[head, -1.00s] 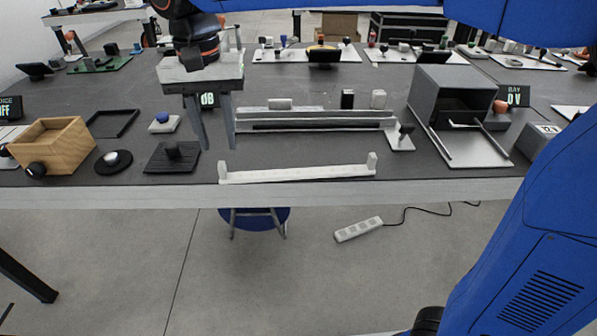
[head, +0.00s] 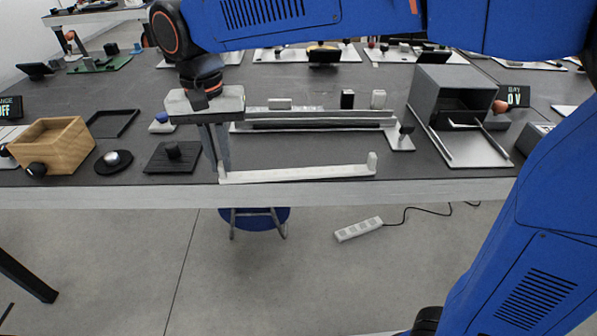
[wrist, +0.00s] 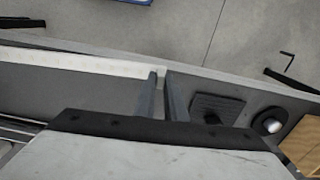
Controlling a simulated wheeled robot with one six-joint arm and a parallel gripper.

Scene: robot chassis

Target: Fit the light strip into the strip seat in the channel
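The light strip (head: 300,174) is a long white bar with an upright tab at its right end. It lies along the table's front edge. My gripper (head: 218,175) points down at the strip's left end, and its fingers hide the left tab in the head view. In the wrist view, the gripper (wrist: 161,75) shows a gap between its fingers, with the strip (wrist: 80,62) reaching them from the left. I cannot tell whether they touch the tab.
A black ribbed pad (head: 170,158) and a round black knob base (head: 113,162) lie left of my gripper. A wooden box (head: 55,143) stands farther left. A grey open bay (head: 455,95) stands right of the channel. Small blocks (head: 347,98) stand behind the channel.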

